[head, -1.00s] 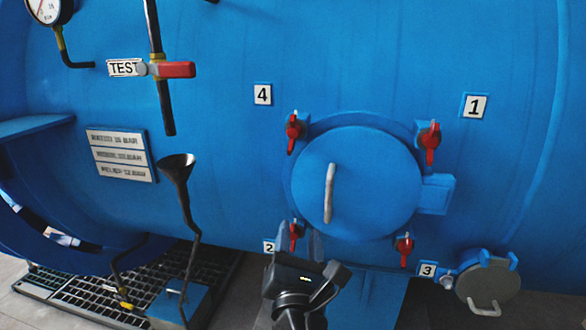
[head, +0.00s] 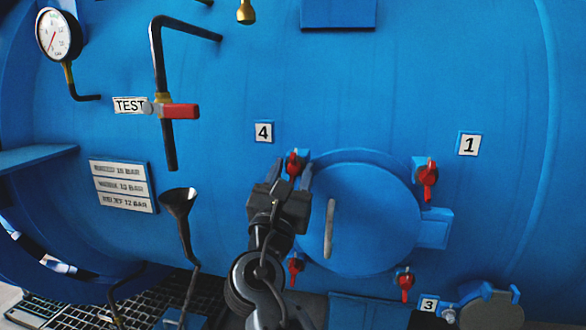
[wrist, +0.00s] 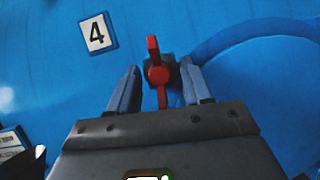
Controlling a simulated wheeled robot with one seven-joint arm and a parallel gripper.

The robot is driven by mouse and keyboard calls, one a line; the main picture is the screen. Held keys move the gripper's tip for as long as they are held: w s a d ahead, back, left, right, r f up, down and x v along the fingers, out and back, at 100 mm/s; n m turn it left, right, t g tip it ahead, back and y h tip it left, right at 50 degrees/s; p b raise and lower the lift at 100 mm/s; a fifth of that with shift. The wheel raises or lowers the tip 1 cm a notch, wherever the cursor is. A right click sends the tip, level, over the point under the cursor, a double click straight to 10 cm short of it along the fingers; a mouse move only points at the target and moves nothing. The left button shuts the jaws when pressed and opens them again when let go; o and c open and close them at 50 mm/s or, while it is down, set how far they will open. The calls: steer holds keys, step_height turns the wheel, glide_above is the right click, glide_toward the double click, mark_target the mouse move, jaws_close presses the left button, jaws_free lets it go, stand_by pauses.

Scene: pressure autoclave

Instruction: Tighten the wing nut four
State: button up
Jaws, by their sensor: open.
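The red wing nut four (head: 294,163) sits at the upper left of the round blue hatch (head: 355,220), just below the "4" label (head: 264,131). In the wrist view the wing nut (wrist: 158,74) stands with its wings upright. My gripper (head: 292,172) is open, with one finger on each side of the wing nut; in the wrist view the fingers (wrist: 160,85) show a gap to it on both sides. I cannot tell how deep the fingertips reach around it. The "4" label also shows in the wrist view (wrist: 97,34).
Other red wing nuts sit at the hatch's upper right (head: 428,180), lower right (head: 405,282) and lower left (head: 295,268). The hatch handle (head: 329,228) stands out right of my gripper. A red-handled test valve (head: 180,111) and a black funnel (head: 178,202) are to the left.

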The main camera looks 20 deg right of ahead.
steer(key=shift+w+d+r, duration=0.15)
steer(key=shift+w+d, duration=0.1)
steer(key=shift+c, duration=0.4)
jaws_close()
